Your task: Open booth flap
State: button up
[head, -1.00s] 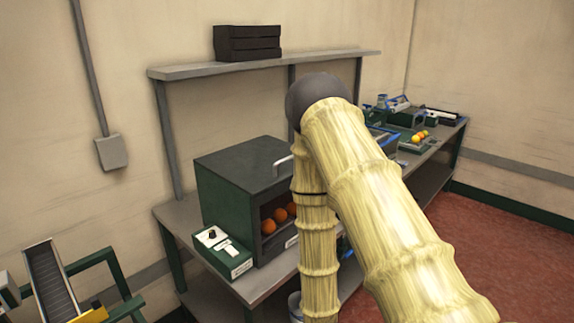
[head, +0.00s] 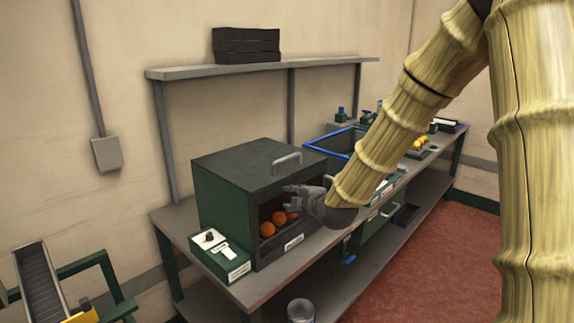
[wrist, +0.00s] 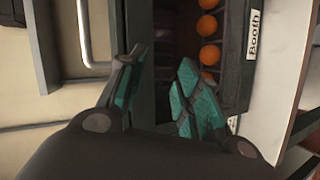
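The booth (head: 222,197) is a dark green box with a dark grey top on the bench. A pale handle (head: 287,160) stands at the front edge of its top panel; it also shows at the left in the wrist view (wrist: 82,35). The front opening is uncovered at least in part, with several oranges (head: 267,229) inside. How far the flap is raised is hard to tell. My gripper (head: 290,190) is in front of the opening, below the handle. In the wrist view my gripper (wrist: 160,75) has its teal-padded fingers apart, with nothing seen held between them.
A control box (head: 220,258) stands at the booth's left front. A blue-rimmed bin (head: 330,142) is on the bench right of the booth. A wall shelf (head: 300,66) holds a dark crate (head: 246,45). A metal bucket (head: 301,311) is below the bench front.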

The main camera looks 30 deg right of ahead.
aim_at(288, 159)
jog(key=w+d+r+n+t, duration=0.1)
jog(key=d+r+n+t, duration=0.15)
jog(key=r, duration=0.65)
jog(key=shift+g, duration=0.25)
jog(key=shift+w+d+f+p, duration=0.2)
jog(key=shift+w+f+p, duration=0.1)
jog(key=shift+w, duration=1.5)
jog(key=shift+w+d+f+p, duration=0.15)
jog(key=shift+w+f+p, duration=0.1)
jog(key=shift+w, duration=1.55)
jog(key=shift+w+d+f+p, duration=0.2)
jog(key=shift+w+f+p, duration=0.1)
jog(key=shift+w, duration=1.5)
grip_shut()
